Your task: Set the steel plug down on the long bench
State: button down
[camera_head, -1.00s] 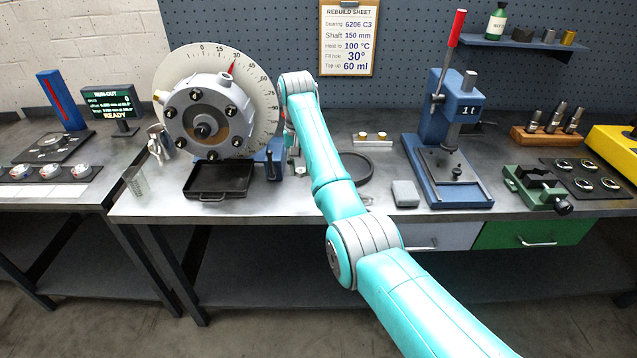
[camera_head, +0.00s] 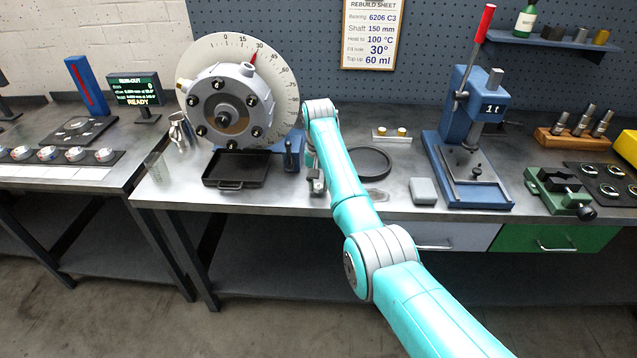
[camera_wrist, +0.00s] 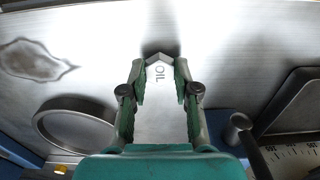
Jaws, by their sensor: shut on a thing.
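My gripper (camera_head: 316,184) is low over the long bench (camera_head: 405,205), between the black drip tray and the round black dish. In the wrist view my gripper (camera_wrist: 160,88) has its jaws closed on the steel plug (camera_wrist: 162,100), a pale grey piece with an angular end marked OIL. A dark shadow lies on the bench just beyond that end. I cannot tell whether the plug touches the bench. In the head view the plug is too small to make out at the jaws.
The black drip tray (camera_head: 237,182) stands left, under the dial and rotor housing (camera_head: 228,112). The round dish (camera_head: 369,163) is right, with a dark stain (camera_wrist: 37,62) near it. A grey block (camera_head: 423,191) and blue press (camera_head: 470,190) stand farther right. Bare bench lies around the stain.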

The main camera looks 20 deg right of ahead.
aim_at(318, 186)
jog(key=shift+f, duration=0.25)
jog(key=c, duration=0.9)
grip_release()
jog(key=shift+o, duration=0.2)
notch_tip(318, 186, up, 13)
jog(key=shift+f, duration=0.15)
